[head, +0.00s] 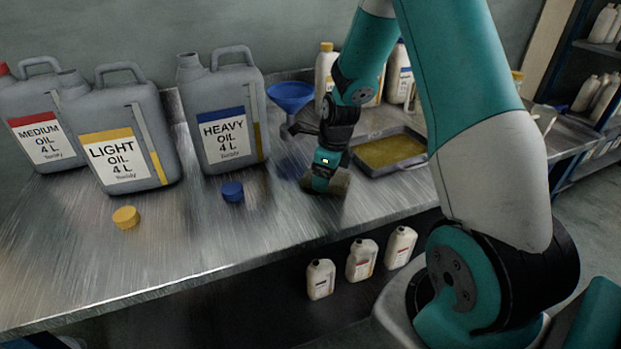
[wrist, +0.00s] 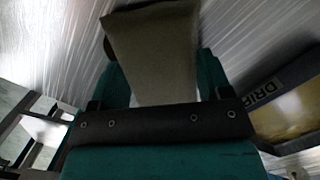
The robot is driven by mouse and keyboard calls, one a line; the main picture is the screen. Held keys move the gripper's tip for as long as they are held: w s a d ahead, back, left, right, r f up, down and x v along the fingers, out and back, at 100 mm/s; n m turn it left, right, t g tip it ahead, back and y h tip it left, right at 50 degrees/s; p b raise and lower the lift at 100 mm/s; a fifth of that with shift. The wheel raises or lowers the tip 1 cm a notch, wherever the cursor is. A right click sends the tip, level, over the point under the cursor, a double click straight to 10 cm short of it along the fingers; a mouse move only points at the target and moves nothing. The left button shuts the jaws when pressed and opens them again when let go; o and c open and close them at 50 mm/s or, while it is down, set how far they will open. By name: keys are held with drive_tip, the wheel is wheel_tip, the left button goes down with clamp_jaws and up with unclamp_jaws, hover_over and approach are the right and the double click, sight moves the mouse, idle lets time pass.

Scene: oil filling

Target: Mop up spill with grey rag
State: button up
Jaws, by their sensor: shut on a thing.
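My gripper (head: 323,178) is low over the metal workbench, between the heavy oil jug and the drip tray. It is shut on the grey rag (head: 333,186), a drab grey-brown cloth at the bench surface. In the wrist view the rag (wrist: 155,50) spreads out between and beyond the teal fingers of my gripper (wrist: 160,85). No spill shows clearly in either view; the bench beneath the rag is hidden.
The heavy oil jug (head: 226,115), light oil jug (head: 119,140) and medium oil jug (head: 40,125) stand at left. A blue cap (head: 232,191) and yellow cap (head: 126,217) lie in front. A blue funnel (head: 290,93) is behind my gripper; the drip tray (head: 368,170) is right.

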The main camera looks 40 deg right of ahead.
sight(290, 193)
drive_tip(key=shift+d, duration=0.6)
drive_tip(key=a, duration=0.3)
drive_tip(key=s+a+p, duration=0.1)
drive_tip(key=a, duration=0.2)
drive_tip(key=s+a, duration=0.1)
drive_tip(key=a, duration=0.3)
drive_tip(key=d+p, duration=0.2)
drive_tip(key=d, duration=0.8)
drive_tip(key=w+a, duration=0.1)
drive_tip(key=a, duration=0.2)
drive_tip(key=w+a+p, duration=0.1)
drive_tip(key=a, duration=0.2)
drive_tip(key=w+a, duration=0.2)
drive_tip(key=a, duration=0.2)
drive_tip(key=d+p, duration=0.1)
drive_tip(key=d, duration=0.9)
drive_tip(key=shift+s+a+p, duration=0.2)
drive_tip(key=shift+s+a, duration=0.15)
drive_tip(key=shift+a, duration=0.5)
drive_tip(key=shift+s+a+p, duration=0.15)
drive_tip(key=shift+s+a, duration=0.2)
drive_tip(key=shift+a, duration=0.45)
drive_tip(key=shift+s+a+p, duration=0.2)
drive_tip(key=shift+s+a, duration=0.15)
drive_tip(key=shift+a, duration=0.5)
